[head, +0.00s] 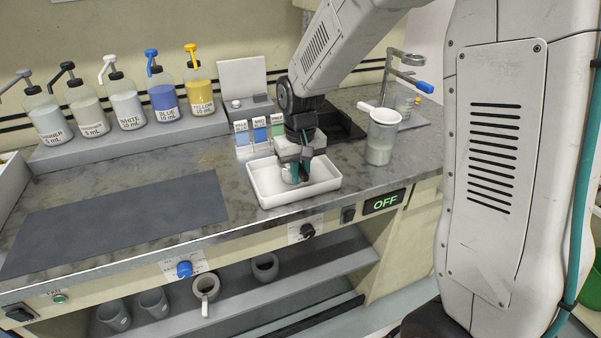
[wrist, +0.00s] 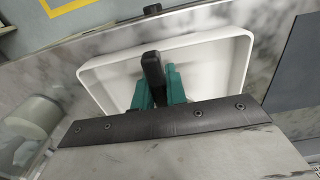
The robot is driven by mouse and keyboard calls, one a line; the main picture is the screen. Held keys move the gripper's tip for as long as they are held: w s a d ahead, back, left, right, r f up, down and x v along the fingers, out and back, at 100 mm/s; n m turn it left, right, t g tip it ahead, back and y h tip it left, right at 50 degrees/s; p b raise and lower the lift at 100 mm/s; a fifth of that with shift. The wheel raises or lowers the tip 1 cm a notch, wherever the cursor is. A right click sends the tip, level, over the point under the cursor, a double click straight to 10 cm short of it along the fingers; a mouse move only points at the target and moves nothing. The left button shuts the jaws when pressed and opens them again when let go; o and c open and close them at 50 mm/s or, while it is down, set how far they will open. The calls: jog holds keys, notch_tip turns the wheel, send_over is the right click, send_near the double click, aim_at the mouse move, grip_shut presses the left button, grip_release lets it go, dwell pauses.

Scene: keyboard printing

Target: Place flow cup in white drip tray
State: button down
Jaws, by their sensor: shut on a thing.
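The white drip tray (head: 262,193) sits on the counter in the middle of the head view. It also fills the middle of the wrist view (wrist: 215,68). My gripper (head: 302,170) is down over the tray and is shut on the flow cup (head: 289,174). Only part of the small grey cup shows, within the tray's walls; my fingers hide the rest. In the wrist view the teal fingertips of my gripper (wrist: 157,84) close around a black piece (wrist: 152,68), which looks like the cup's handle. I cannot tell whether the cup touches the tray floor.
A clear container with a white strainer on top (head: 381,138) stands right of the tray. Small colour cards (head: 260,133) stand behind it. Several pump bottles (head: 126,105) line a shelf at the back left. A dark mat (head: 120,218) lies left, clear. The counter's front edge is close.

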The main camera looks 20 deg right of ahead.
jog(key=c, duration=1.4)
grip_release()
jog(key=shift+f, duration=0.15)
notch_tip(320, 180, up, 12)
jog(key=shift+r, duration=0.1)
jog(key=s+d+r, duration=0.1)
jog(key=s, duration=1.3)
jog(key=s+d+r+t, duration=0.1)
jog(key=s+d+r, duration=0.1)
jog(key=s, duration=1.2)
jog(key=shift+d+r, duration=0.15)
jog(key=shift+r, duration=0.05)
